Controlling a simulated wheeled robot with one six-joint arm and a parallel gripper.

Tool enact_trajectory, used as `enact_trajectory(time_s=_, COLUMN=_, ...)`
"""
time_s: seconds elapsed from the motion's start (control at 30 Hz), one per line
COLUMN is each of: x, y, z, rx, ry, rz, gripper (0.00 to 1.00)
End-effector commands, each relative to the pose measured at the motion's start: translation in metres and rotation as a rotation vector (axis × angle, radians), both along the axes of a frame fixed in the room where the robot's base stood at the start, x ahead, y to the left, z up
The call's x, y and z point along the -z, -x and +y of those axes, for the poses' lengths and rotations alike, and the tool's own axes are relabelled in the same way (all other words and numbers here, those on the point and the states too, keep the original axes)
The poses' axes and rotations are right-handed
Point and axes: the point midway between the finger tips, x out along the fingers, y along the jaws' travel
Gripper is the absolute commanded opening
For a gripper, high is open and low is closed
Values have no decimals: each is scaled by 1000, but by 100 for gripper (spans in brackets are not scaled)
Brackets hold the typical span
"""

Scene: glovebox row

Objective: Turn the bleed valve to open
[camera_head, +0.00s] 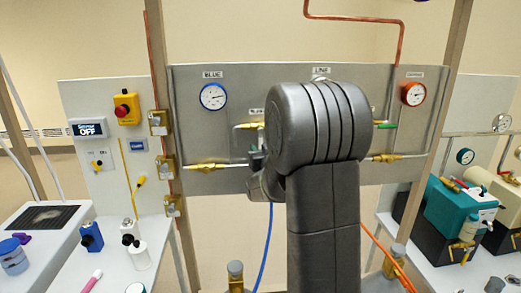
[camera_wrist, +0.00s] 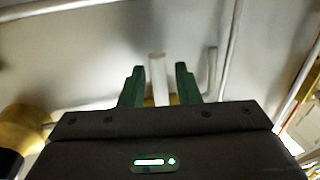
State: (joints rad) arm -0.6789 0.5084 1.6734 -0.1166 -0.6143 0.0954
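In the wrist view my gripper (camera_wrist: 160,86) has two dark green fingers standing apart. A pale upright bar (camera_wrist: 158,76), perhaps a valve handle, shows between them with a gap on each side. Some brass shows low behind the fingers. I cannot tell whether this bar belongs to the bleed valve. In the head view my arm covers the middle of the grey panel (camera_head: 215,137) and hides most of my gripper. A brass fitting (camera_head: 250,126) shows just left of the arm, under a partly hidden label. A green-ended piece (camera_head: 387,125) shows just right of the arm.
A blue gauge (camera_head: 213,96) and a red gauge (camera_head: 414,94) flank the panel. Brass fittings (camera_head: 207,166) sit on the pipe at left. A blue hose (camera_head: 265,245) and an orange hose (camera_head: 387,256) hang below. A teal pump (camera_head: 452,207) stands at right.

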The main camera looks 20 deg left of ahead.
Motion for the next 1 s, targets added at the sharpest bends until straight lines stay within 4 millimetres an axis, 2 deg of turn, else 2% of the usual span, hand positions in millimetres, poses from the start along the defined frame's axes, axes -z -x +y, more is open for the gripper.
enact_trajectory(time_s=0.03, x=0, y=0, z=0, rx=0, ry=0, rz=0, gripper=19)
enact_trajectory(time_s=0.13, x=0, y=0, z=0, rx=0, ry=0, rz=0, gripper=0)
enact_trajectory(time_s=0.63, x=2, y=-2, z=-4, rx=1, ry=53, rz=-34, gripper=0)
enact_trajectory(time_s=1.0, x=0, y=-11, z=-19, rx=2, ry=294, rz=-184, gripper=0)
